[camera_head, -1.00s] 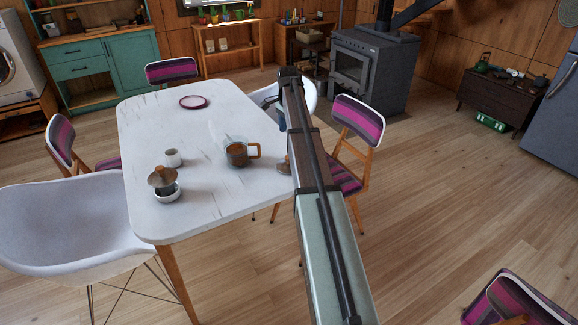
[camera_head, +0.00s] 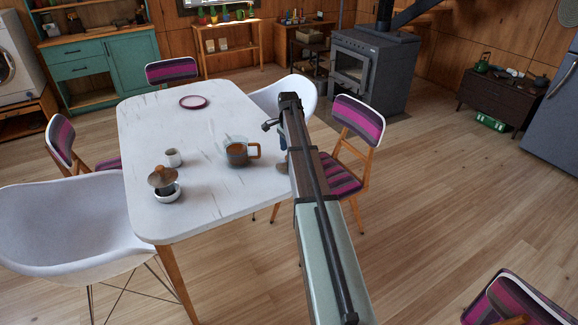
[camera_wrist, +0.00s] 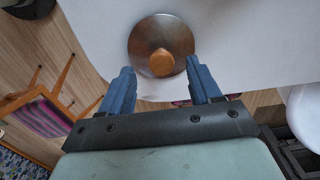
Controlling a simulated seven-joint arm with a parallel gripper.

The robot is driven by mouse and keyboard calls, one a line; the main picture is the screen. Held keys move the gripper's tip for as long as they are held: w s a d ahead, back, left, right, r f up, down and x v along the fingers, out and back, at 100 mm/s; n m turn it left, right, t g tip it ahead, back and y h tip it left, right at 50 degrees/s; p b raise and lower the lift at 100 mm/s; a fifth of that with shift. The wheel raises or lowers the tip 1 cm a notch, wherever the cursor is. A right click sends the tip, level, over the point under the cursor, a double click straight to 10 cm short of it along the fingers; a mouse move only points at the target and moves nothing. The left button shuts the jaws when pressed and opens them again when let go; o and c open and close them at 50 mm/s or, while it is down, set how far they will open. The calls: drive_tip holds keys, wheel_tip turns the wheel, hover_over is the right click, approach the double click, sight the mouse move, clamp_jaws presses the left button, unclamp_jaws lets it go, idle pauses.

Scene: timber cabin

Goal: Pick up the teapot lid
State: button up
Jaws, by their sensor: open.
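The teapot lid (camera_wrist: 150,33) is a round, brown, shiny disc with a wooden knob (camera_wrist: 161,62). It lies on the white table near its edge. In the head view the lid (camera_head: 282,168) is mostly hidden behind my arm. My gripper (camera_wrist: 160,66) is open and empty, with its blue fingertips apart on either side of the knob in the wrist view. I cannot tell how far above the lid they are. A glass vessel with brown liquid (camera_head: 238,157) stands left of the lid in the head view.
On the table (camera_head: 215,110) stand a small white cup (camera_head: 172,158), a white bowl (camera_head: 168,195) with a brown top, and a pink-rimmed plate (camera_head: 193,102). Chairs ring the table, including a striped one (camera_head: 358,120) just right of my arm.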

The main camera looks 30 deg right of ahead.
drive_tip(key=f, duration=0.4)
drive_tip(key=shift+d+f, duration=0.2)
drive_tip(key=shift+f, duration=0.2)
drive_tip(key=c, duration=0.7)
drive_tip(key=shift+r, duration=0.15)
